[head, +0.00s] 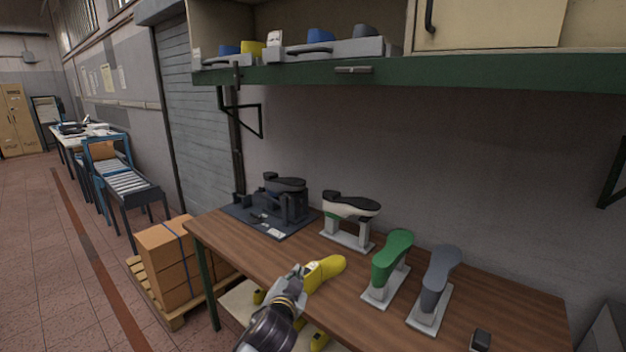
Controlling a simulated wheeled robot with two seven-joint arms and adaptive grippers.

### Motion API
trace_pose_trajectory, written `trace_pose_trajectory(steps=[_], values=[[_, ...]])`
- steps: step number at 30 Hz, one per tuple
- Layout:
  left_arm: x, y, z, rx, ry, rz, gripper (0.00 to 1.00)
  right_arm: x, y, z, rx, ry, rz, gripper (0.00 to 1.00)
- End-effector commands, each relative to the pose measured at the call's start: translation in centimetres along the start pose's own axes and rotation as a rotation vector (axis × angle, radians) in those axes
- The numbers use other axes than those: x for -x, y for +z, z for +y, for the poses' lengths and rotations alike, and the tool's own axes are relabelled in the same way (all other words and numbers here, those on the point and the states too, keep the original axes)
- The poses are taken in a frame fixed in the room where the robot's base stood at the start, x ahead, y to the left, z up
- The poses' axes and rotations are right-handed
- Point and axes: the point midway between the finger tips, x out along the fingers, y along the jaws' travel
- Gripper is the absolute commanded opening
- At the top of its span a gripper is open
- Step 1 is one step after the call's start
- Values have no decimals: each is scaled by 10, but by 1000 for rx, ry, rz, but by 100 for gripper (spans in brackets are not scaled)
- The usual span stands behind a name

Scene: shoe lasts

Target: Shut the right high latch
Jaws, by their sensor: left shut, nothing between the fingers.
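A small grey metal bar (353,69), which looks like a latch, lies across the green front edge of the high shelf (480,72). A dark upright fitting (238,75) sits on the same edge further left. I cannot tell from this view how either one is set. A cream cabinet door (490,22) with a black handle (429,15) shows at the upper right, cut off by the top of the picture. My left gripper (298,272) is shut and empty, low over the bench front, far below the shelf. My right gripper is out of view.
Boxes (166,262) stand left. The wall space below the shelf is clear.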

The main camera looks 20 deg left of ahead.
Motion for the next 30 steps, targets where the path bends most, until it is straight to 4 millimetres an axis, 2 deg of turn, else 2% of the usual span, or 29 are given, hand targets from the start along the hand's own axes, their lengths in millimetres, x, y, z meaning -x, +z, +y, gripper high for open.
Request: trace_pose_trajectory(steps=[1, 3, 8, 15, 24, 30], values=[[-3, -20, -9, -17, -28, 54, 0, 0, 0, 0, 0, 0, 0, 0], [-5, -45, -19, -42, -64, 124, 0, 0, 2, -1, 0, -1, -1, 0], [-5, -102, -41, -104, -144, 283, 0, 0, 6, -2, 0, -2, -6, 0], [6, -182, -64, -214, -253, 513, 0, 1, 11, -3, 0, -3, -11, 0], [32, -270, -80, -384, -373, 781, 0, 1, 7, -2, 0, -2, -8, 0], [53, -320, -83, -519, -442, 943, 0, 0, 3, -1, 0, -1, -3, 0]])
